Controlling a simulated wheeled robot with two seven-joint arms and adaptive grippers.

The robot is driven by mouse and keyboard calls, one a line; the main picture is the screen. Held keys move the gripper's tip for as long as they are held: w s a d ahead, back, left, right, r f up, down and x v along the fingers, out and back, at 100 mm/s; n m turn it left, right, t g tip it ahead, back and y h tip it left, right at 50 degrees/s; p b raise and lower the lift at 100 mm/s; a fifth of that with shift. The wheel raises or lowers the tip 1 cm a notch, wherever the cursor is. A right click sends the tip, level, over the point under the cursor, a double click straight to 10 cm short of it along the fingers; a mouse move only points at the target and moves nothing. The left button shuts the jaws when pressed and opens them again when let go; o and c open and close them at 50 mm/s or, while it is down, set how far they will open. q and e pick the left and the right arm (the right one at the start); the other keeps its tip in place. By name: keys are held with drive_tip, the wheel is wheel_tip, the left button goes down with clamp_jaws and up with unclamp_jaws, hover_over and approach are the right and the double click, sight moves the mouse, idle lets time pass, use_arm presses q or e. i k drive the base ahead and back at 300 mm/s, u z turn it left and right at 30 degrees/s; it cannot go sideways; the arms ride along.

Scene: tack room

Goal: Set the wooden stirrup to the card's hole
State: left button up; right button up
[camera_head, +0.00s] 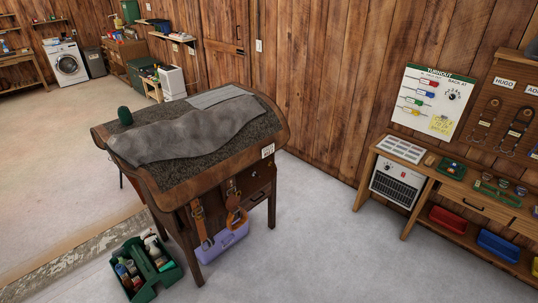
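A brown wooden stand (205,180) with a dark top stands in the middle. Two leather straps hang on its near side. On the right strap (230,188) hangs a tan-brown loop that looks like the wooden stirrup (236,217). The left strap (200,228) has a metal buckle and hangs beside it. A small white card (267,151) with print too small to read is on the stand's right edge. The strap holes are too small to make out. Neither of my grippers is in view.
A grey cloth (190,132) lies on the stand top. A green tote (143,270) and a purple bin (222,243) are on the floor by its legs. A workbench (440,180), heater (396,186) and whiteboard (433,103) are at right. The floor between stand and bench is clear.

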sight(233, 201)
drive_tip(key=u, duration=0.05)
drive_tip(key=k, duration=0.5)
drive_tip(key=u, duration=0.5)
drive_tip(key=i, duration=1.05)
drive_tip(key=z, duration=0.8)
drive_tip(key=i, duration=0.5)
drive_tip(key=z, duration=0.5)
